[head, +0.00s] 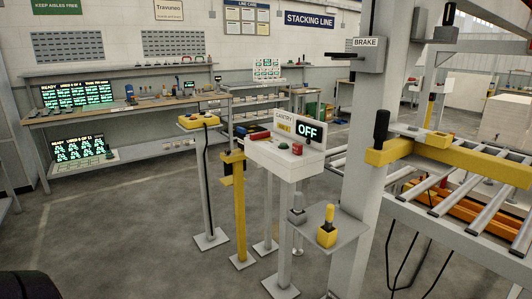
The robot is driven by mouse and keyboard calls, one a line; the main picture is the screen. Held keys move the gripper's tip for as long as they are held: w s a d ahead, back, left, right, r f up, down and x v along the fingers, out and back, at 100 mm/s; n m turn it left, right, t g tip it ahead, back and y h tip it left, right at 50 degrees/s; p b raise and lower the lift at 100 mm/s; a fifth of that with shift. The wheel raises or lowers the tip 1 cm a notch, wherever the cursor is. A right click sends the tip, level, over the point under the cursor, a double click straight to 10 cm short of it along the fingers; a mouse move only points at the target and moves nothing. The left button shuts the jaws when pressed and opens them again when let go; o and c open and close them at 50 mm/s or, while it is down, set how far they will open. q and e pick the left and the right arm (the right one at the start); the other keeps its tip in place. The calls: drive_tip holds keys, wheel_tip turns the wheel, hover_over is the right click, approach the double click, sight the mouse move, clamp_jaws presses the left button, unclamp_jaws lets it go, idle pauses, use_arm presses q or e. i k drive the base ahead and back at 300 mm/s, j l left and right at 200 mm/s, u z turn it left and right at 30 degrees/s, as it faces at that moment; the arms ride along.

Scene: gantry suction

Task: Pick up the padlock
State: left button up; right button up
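I cannot pick out a padlock with certainty. A small red block (297,149) sits on the right part of the white gantry control box (270,158), below its OFF display (309,132). It is too small to tell whether it is the padlock. Another small red item (254,137) is at the box's left end. Several tiny red and dark items (187,58) stand on the upper shelf of the back workbench, also too small to name. Neither of my grippers is in view.
A yellow-topped stand (198,122) and a yellow post (239,205) stand left of the control box. A small shelf (318,221) holds a yellow device (327,232). A grey column (366,190) and roller conveyor (465,190) fill the right. The floor at left (125,230) is clear.

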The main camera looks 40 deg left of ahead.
sight(297, 148)
drive_tip(key=u, duration=1.2)
